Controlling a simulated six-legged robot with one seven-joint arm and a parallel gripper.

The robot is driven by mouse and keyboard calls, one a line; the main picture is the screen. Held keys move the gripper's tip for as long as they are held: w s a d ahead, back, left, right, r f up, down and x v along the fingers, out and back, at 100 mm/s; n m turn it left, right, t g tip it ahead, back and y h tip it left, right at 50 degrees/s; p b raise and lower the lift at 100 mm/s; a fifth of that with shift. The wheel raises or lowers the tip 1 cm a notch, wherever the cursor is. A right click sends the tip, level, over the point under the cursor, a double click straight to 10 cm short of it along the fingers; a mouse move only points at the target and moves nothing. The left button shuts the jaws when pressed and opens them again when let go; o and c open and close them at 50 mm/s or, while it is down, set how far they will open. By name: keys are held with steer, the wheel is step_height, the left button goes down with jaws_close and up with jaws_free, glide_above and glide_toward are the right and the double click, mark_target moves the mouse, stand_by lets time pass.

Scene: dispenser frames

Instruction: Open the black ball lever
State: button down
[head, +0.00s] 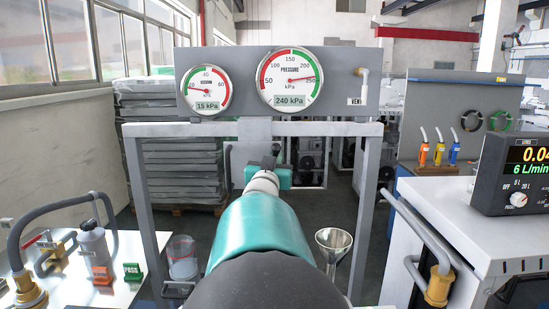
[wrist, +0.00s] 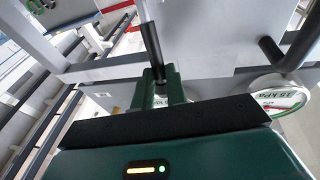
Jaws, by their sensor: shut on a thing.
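In the wrist view my gripper (wrist: 161,92) is shut on a slim black rod, which I take to be the black ball lever (wrist: 151,45). The rod rises from between the fingers toward the top of the picture. Its ball end is not clearly visible, and the head view does not show the held part.
A grey panel (head: 340,60) carries a vacuum gauge (head: 206,91) reading 15 kPa and a pressure gauge (head: 290,79) reading 240 kPa. A vent pipe (head: 364,84) is at its right. A metal funnel (head: 333,243) stands right of my arm; a clear beaker (head: 183,260) stands left.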

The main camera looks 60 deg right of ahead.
steer(key=a+h, duration=0.1)
steer(key=s+a+f+m+h, duration=0.1)
steer(key=h, duration=0.1)
steer(key=shift+a+t, duration=0.1)
steer(key=shift+t, duration=0.2)
steer(key=shift+s+a+f+m+g+h, duration=0.25)
steer(key=shift+a+f+m+h, duration=0.25)
steer(key=shift+h, duration=0.5)
steer(key=shift+s+a+f+m+g+h, duration=0.25)
steer(key=shift+f+h, duration=0.3)
steer(key=shift+h, duration=0.45)
steer(key=c, duration=1.7)
jaws_free()
steer(key=shift+a, duration=0.1)
steer(key=o, duration=0.3)
steer(key=shift+s+a, duration=0.15)
steer(key=v, duration=1.3)
steer(key=shift+f, duration=0.4)
